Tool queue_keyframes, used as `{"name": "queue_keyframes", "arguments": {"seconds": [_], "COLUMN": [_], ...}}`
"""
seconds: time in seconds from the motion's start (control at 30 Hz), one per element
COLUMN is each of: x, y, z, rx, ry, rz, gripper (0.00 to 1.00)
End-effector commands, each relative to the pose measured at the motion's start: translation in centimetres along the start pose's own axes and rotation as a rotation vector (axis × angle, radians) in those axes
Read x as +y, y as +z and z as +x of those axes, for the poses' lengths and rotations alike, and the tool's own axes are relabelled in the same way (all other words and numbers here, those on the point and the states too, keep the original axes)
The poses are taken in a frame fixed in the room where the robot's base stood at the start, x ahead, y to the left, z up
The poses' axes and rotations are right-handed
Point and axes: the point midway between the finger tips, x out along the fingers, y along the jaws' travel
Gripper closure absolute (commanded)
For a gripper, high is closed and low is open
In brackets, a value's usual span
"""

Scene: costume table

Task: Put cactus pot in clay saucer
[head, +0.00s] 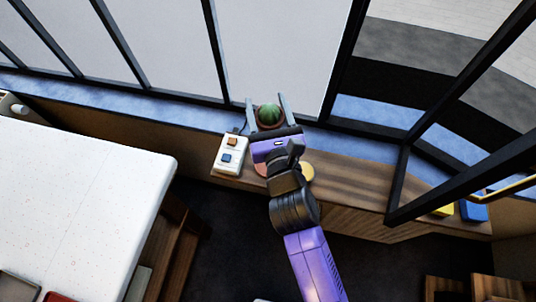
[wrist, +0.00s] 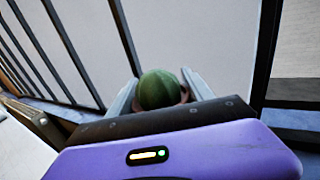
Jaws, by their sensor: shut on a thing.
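The cactus pot (head: 269,114) holds a round green cactus in a brownish pot. My gripper (head: 267,103) is shut on it, with one finger on each side, near the window frame above the wooden ledge. In the wrist view the green cactus (wrist: 159,89) shows between the two pale fingers (wrist: 160,84), and its pot is mostly hidden behind the gripper body. A round tan edge (head: 307,172) and a reddish-brown edge (head: 261,169) show on the ledge beside my wrist. One may be the clay saucer, but my arm covers most of both.
A white tray (head: 219,168) with an orange and a blue block stands left of my gripper on the ledge (head: 355,186). Black window bars (head: 343,60) rise close behind. A white table (head: 80,190) is at left; yellow and blue items (head: 473,211) are far right.

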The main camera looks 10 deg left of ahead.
Motion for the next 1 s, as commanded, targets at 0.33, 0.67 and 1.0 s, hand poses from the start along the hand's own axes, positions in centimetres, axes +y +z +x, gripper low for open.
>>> {"name": "queue_keyframes", "arguments": {"seconds": [0.33,0.67,1.0], "x": [0.0,0.0,0.1], "y": [-7.4,-12.9,-14.8], "z": [-0.1,-0.1,-0.1], "rx": [0.002,0.002,0.001], "ry": [0.002,0.002,0.003], "rz": [-0.001,0.000,-0.001], "gripper": [0.88,0.88,0.88]}}
